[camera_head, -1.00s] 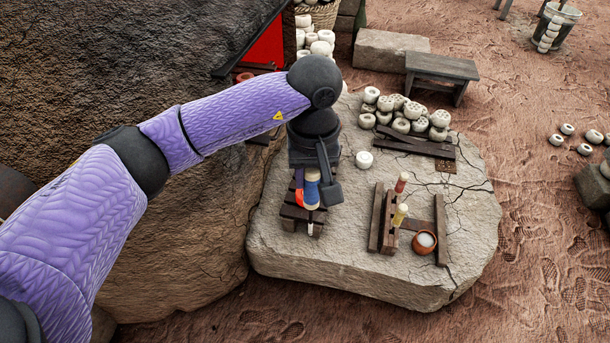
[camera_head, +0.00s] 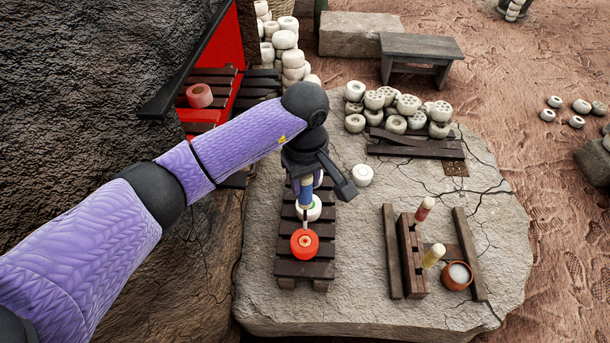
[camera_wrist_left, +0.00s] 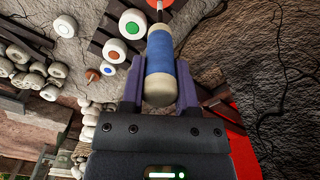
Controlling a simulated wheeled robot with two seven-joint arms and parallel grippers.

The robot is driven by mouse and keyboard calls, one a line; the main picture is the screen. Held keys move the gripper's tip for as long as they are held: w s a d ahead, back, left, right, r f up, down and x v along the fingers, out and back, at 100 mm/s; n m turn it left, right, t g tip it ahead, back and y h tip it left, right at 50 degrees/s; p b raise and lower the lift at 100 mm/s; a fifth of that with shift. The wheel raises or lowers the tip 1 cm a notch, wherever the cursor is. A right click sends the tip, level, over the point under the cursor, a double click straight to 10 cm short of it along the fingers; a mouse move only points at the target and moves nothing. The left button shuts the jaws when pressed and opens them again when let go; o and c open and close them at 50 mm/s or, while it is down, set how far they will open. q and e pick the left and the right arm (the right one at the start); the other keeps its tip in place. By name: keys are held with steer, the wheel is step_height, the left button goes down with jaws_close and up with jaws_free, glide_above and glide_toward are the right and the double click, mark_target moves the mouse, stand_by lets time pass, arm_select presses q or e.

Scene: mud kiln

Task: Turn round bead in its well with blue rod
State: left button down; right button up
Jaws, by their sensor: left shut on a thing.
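My left gripper (camera_head: 306,186) is shut on the blue rod, which has a blue band and pale ends; the rod (camera_wrist_left: 160,52) fills the space between the jaws in the left wrist view. Its thin end points down at a round red bead (camera_head: 304,243) lying on a dark slatted rack (camera_head: 305,269). Whether the tip touches this bead is unclear. A white bead with a green centre (camera_head: 314,211) sits on the rack behind the rod, partly hidden; it also shows in the left wrist view (camera_wrist_left: 133,24). My right gripper is not in view.
A dark wooden stand (camera_head: 411,255) holds a red-topped rod (camera_head: 424,209) and a yellow-topped rod (camera_head: 434,255), beside a brown bowl (camera_head: 457,276). White beads (camera_head: 397,112) are piled behind. A pink bead (camera_head: 199,95) sits in the red kiln opening at left.

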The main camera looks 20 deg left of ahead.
mark_target(305, 205)
arm_select(q)
steer(key=shift+f, duration=0.1)
step_height(305, 205, down, 4)
steer(key=b, duration=0.3)
steer(key=shift+f, duration=0.4)
steer(key=shift+r, duration=0.1)
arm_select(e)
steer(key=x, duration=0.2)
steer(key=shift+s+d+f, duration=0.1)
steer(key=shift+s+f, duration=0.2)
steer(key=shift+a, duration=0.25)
arm_select(q)
steer(key=shift+f+b, duration=0.35)
steer(key=shift+f, duration=0.1)
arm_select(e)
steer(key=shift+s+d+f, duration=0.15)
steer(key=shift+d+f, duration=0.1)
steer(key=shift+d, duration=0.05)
arm_select(q)
steer(key=shift+f+b, duration=0.75)
steer(key=shift+f, duration=0.35)
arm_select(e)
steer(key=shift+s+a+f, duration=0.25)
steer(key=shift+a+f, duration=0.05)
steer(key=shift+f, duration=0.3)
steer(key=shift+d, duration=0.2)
